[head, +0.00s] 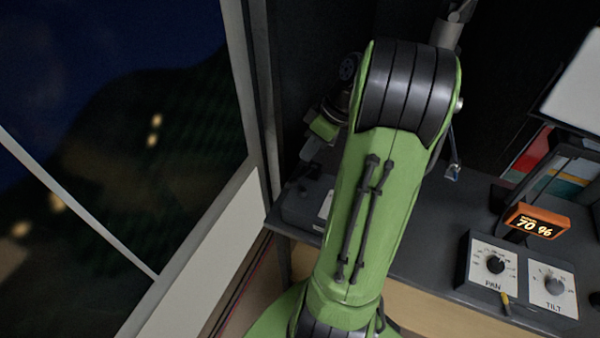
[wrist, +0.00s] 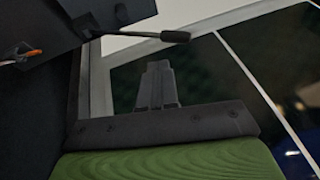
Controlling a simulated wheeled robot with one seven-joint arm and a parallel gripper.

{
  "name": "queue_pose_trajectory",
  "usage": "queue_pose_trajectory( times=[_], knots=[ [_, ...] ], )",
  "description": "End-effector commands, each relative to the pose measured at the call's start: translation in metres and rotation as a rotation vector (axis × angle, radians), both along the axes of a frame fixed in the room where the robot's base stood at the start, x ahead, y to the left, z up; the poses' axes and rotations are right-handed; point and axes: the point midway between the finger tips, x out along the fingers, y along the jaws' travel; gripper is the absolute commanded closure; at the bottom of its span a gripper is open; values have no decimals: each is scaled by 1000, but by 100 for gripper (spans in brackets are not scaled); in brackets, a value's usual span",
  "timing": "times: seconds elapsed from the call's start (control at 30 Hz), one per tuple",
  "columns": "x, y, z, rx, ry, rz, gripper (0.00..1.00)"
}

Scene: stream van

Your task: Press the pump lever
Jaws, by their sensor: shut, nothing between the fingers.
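In the wrist view a thin metal rod ends in a dark grip, which looks like the pump lever (wrist: 175,36). It sticks out to the right from a dark box (wrist: 70,35) at the top left. My gripper (wrist: 158,66) is shut and empty, its fingertips a little below the grip in the picture. I see a gap between them there; the true distance is hard to tell. In the head view my gripper (head: 311,150) shows small at the left of my green arm, above the desk's left end. The lever cannot be made out in the head view.
In the head view a dark desk (head: 410,240) runs behind my arm. A low dark box (head: 300,207) sits on its left end. A PAN and TILT dial panel (head: 520,275) and an orange "70 %" display (head: 536,222) stand at the right. A window (head: 110,130) fills the left.

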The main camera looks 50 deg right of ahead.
Motion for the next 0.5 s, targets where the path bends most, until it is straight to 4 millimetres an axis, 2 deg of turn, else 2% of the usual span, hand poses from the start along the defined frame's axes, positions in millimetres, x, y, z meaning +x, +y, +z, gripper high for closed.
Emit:
queue_pose_trajectory(
  times=[0.03,0.2,0.5],
  knots=[
    [3,5,-13,3,1,3,100],
    [4,21,-36,1,1,2,100],
    [4,29,-45,-1,-1,1,100]
  ],
)
